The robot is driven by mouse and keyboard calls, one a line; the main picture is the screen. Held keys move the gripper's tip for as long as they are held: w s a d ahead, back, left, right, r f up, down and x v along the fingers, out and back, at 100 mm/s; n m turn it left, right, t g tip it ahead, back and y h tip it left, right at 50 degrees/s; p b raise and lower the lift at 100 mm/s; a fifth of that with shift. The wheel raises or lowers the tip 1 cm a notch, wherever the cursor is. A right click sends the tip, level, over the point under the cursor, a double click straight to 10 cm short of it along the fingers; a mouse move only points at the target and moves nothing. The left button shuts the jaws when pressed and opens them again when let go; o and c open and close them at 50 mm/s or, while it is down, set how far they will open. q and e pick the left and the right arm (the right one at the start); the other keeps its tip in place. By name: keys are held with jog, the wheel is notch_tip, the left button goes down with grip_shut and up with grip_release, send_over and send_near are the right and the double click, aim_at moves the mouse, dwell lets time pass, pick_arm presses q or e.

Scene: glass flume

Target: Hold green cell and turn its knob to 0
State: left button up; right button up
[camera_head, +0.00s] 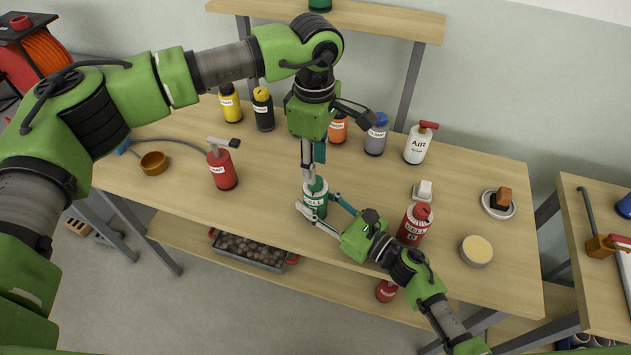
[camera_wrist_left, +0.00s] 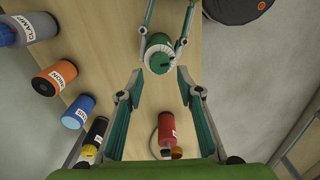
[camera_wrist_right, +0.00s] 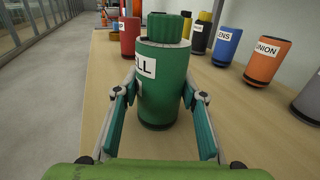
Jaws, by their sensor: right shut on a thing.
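The green cell (camera_head: 315,200) stands upright on the workbench near its front edge. Its ribbed green knob (camera_wrist_right: 168,27) is on top, and a white label reading "LL" shows in the right wrist view. My right gripper (camera_head: 319,204) is shut around the cell's body from the front right, one finger on each side. My left gripper (camera_head: 313,172) points down just above the cell and is open. In the left wrist view its fingers (camera_wrist_left: 159,80) are spread apart with the knob (camera_wrist_left: 158,56) beyond the tips, between them. The knob's setting is too small to read.
A red cell (camera_head: 414,225) stands right of my right gripper. A red bottle (camera_head: 222,169) stands to the left. Orange (camera_head: 338,128), grey (camera_head: 376,137) and white AIR (camera_head: 418,146) containers stand behind. Bare bench lies left of the cell.

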pick_arm(q)
jog(key=shift+r, duration=0.7)
pick_arm(e)
jog(key=o, duration=1.3)
